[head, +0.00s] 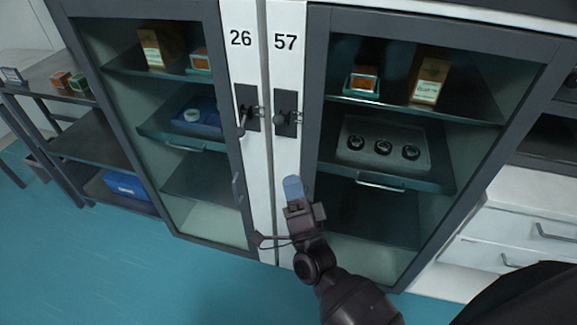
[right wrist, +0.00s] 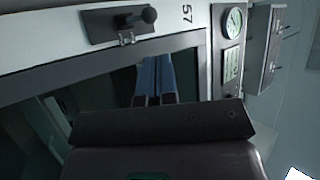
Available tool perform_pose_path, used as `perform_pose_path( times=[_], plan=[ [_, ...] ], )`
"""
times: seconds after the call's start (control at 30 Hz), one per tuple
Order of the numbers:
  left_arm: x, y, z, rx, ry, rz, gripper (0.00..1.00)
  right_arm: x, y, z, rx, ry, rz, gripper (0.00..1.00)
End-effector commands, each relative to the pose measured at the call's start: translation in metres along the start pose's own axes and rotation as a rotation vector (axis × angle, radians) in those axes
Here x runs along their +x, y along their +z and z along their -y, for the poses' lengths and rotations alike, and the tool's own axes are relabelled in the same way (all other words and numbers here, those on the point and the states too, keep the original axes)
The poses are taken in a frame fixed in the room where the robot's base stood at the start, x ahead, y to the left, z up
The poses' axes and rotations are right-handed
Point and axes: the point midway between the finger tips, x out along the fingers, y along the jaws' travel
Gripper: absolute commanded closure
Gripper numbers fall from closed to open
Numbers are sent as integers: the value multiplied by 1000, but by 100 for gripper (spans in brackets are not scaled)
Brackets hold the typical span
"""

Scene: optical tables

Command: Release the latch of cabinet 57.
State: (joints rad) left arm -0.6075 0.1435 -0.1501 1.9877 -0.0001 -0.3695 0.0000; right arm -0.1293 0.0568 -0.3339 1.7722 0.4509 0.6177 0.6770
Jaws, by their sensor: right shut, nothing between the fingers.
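Cabinet 57 (head: 318,60) is the right-hand glass-fronted cabinet, with its number on a white strip. Its latch (head: 287,118) is a dark plate with a round knob, on that strip below the number. The latch also shows at the upper left of the right wrist view (right wrist: 120,22), where the picture is turned sideways. My right gripper (head: 293,188) is shut and empty, with blue fingertips. In the head view it is below the latch, apart from it. In the right wrist view its fingers (right wrist: 155,75) point toward the cabinet front. My left gripper is not in view.
Cabinet 26 (head: 228,90) adjoins on the left, with a similar latch (head: 248,110). Behind the glass of cabinet 57 are boxes and a tray (head: 352,140) of round parts. White drawers (head: 510,230) stand at the right, a shelf rack (head: 90,150) at the left. The blue floor in front is clear.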

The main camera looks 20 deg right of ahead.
Motion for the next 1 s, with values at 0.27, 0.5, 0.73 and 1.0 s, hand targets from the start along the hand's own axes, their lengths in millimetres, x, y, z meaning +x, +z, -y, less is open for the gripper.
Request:
perform_pose_path(
  times=[0.27, 0.5, 0.73, 1.0],
  plan=[
    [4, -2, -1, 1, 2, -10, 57, -30, 0, 8, 0, 0, 0, 100],
    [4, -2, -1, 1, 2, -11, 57, -33, -1, 9, 0, -1, 0, 100],
    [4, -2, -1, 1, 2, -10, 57, -33, -1, 9, 0, -1, 0, 100],
    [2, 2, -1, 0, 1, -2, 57, -33, 2, 7, -39, 10, 14, 100]
  ],
)
